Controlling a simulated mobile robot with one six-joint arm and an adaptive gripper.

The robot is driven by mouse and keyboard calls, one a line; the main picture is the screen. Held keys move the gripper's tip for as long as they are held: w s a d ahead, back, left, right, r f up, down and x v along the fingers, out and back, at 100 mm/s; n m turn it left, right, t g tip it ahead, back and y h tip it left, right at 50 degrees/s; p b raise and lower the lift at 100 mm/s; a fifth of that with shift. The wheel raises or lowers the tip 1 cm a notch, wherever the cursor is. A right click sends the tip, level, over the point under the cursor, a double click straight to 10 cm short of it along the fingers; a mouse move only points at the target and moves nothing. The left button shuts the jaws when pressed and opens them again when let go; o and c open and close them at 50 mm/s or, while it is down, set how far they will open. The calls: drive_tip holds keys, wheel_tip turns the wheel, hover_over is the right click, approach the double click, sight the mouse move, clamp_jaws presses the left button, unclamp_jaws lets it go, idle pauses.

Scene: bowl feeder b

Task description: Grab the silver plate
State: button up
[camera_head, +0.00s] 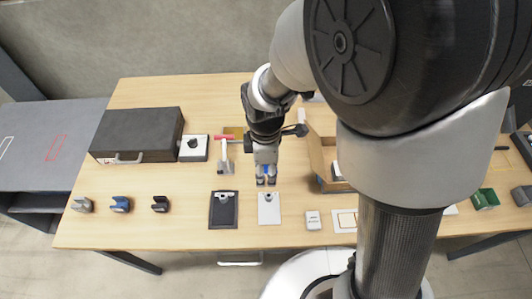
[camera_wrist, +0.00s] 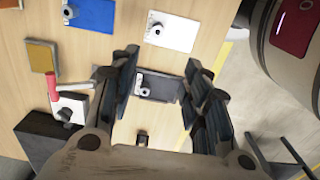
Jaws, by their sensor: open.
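The silver plate appears as a pale, silver-white rectangle (camera_head: 269,214) with a small round knob, flat near the table's front edge. In the wrist view it lies above the fingers (camera_wrist: 180,32). My gripper (camera_head: 266,181) points down, open and empty, just behind this plate in the head view. In the wrist view, the gap between my fingers (camera_wrist: 160,95) frames a black plate (camera_wrist: 162,94) with a knob. In the head view that black plate (camera_head: 223,214) lies left of the silver one. I see no contact with either plate.
A blue plate (camera_wrist: 92,17) and a gold plate (camera_wrist: 41,58) lie nearby. A red-handled clamp (camera_head: 224,138), a black case (camera_head: 140,132) and small holders (camera_head: 121,204) stand to the left.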

drive_tip(key=b, duration=0.4)
hover_over(269, 195)
drive_tip(key=f, duration=0.8)
drive_tip(key=s+f, duration=0.1)
drive_tip(key=f, duration=0.2)
drive_tip(key=shift+a+f, duration=0.4)
drive_tip(key=f+b, duration=0.1)
drive_tip(key=f, duration=0.2)
drive_tip(key=w+f+b, duration=0.1)
drive_tip(key=f, duration=0.1)
drive_tip(key=shift+d+f+b, duration=0.3)
drive_tip(key=shift+d, duration=0.05)
drive_tip(key=shift+r, duration=0.1)
drive_tip(key=shift+c, duration=0.4)
clamp_jaws()
